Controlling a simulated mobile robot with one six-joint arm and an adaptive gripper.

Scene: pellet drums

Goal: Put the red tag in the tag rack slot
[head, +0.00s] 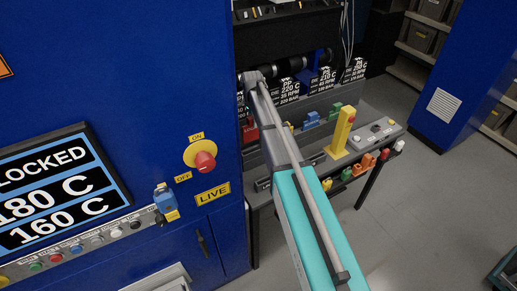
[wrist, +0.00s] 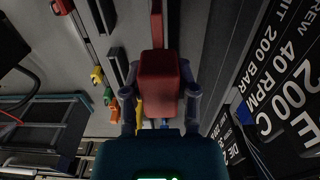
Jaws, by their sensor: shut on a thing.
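In the wrist view a red block, which I take for the red tag (wrist: 160,75), sits between the two fingers of my gripper (wrist: 160,92). My gripper is shut on it. A narrow red piece (wrist: 156,25) shows just beyond the block; I cannot tell whether it is part of it. In the head view a red piece (head: 250,131) shows at the blue cabinet's edge, beside my arm. My gripper is hidden there behind the cabinet edge and my arm. I cannot pick out the tag rack slot with certainty; dark bars (wrist: 118,66) lie left of the red block in the wrist view.
A grey bench carries a yellow post (head: 341,132), a blue piece (head: 310,120) and a grey button box (head: 376,133). Several coloured pieces hang along its front edge. Black temperature signs (head: 322,82) stand behind. The blue cabinet (head: 120,60) is close on the left.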

